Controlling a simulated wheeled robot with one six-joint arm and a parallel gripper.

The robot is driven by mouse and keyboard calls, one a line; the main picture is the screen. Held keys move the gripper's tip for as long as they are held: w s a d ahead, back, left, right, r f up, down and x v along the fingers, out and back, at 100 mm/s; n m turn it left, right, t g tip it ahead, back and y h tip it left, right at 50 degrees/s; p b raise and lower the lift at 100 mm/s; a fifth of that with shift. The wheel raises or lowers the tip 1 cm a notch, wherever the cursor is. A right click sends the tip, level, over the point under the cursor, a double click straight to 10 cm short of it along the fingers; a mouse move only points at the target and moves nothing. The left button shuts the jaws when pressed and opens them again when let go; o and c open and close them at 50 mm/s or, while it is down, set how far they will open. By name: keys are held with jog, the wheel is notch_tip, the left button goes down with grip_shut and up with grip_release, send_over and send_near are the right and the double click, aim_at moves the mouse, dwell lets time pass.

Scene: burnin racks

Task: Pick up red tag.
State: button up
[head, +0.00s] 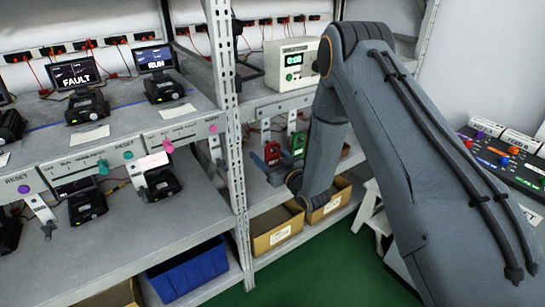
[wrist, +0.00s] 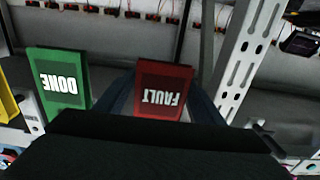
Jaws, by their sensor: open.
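The red tag (wrist: 163,88) reads FAULT, upside down in the wrist view. It also shows in the head view as a small red plate (head: 272,151) at the rack's right bay. My gripper (wrist: 160,101) is open, with one dark finger at each side of the red tag. I cannot tell whether the fingers touch it; its lower end is hidden by my dark gripper body. A green tag (wrist: 60,76) reading DONE stands just left of it, also seen in the head view (head: 298,144).
A perforated rack post (wrist: 236,60) stands close right of the red tag. A yellow piece (wrist: 7,103) is at the wrist view's left edge. Cardboard bins (head: 277,228) and a blue bin (head: 188,270) sit on the low shelf. A white tester (head: 291,62) stands above.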

jog(key=shift+c, duration=0.3)
jog(key=c, duration=1)
jog(key=shift+c, duration=0.2)
jog(key=shift+r+b, duration=0.5)
jog(key=shift+r, duration=0.25)
jog(key=r+b+v, duration=0.1)
jog(key=b+v, duration=0.2)
jog(key=v, duration=1.5)
jog(key=shift+d+b, duration=0.1)
jog(key=shift+b, duration=0.2)
